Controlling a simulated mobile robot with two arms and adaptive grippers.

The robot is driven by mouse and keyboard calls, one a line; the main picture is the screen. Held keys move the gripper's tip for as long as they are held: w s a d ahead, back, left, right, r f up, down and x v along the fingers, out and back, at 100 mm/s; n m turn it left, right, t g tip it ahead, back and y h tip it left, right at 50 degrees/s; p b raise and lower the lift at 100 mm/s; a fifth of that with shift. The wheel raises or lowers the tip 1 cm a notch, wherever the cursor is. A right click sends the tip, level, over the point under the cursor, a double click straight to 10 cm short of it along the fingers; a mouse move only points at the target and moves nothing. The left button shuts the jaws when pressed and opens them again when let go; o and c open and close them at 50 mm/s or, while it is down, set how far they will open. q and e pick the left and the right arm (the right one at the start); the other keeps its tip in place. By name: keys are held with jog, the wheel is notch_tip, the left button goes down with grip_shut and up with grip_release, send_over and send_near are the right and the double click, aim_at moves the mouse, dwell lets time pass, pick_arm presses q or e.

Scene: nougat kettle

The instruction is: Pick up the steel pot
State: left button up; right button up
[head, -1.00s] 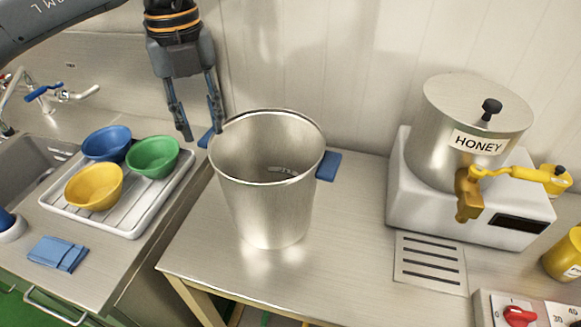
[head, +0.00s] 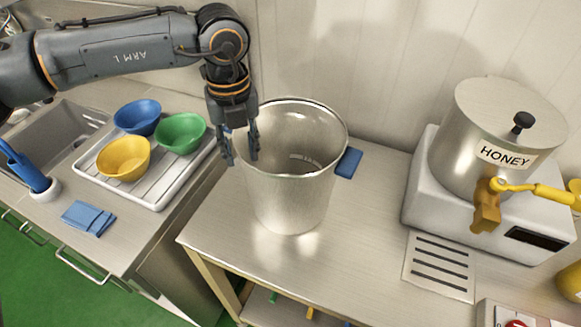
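The steel pot (head: 291,205) stands upright and open on the steel table, in the middle of the head view. Its right blue handle (head: 349,163) shows clearly; the left handle is mostly hidden behind my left gripper. My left gripper (head: 240,159) points down at the pot's left rim. Its two fingers are apart, one to the left of the rim and one overlapping the rim in the picture. I cannot tell whether they touch the pot. My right gripper is not in view.
The honey kettle (head: 500,135) with its yellow-handled tap stands at the right on a white base. A drain grille (head: 440,264) lies before it. At the left, a white rack (head: 151,197) holds blue, yellow and green bowls. The table (head: 225,225) is clear around the pot.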

pick_arm(q)
jog(key=shift+f, duration=1.35)
jog(key=shift+r, duration=0.1)
grip_shut()
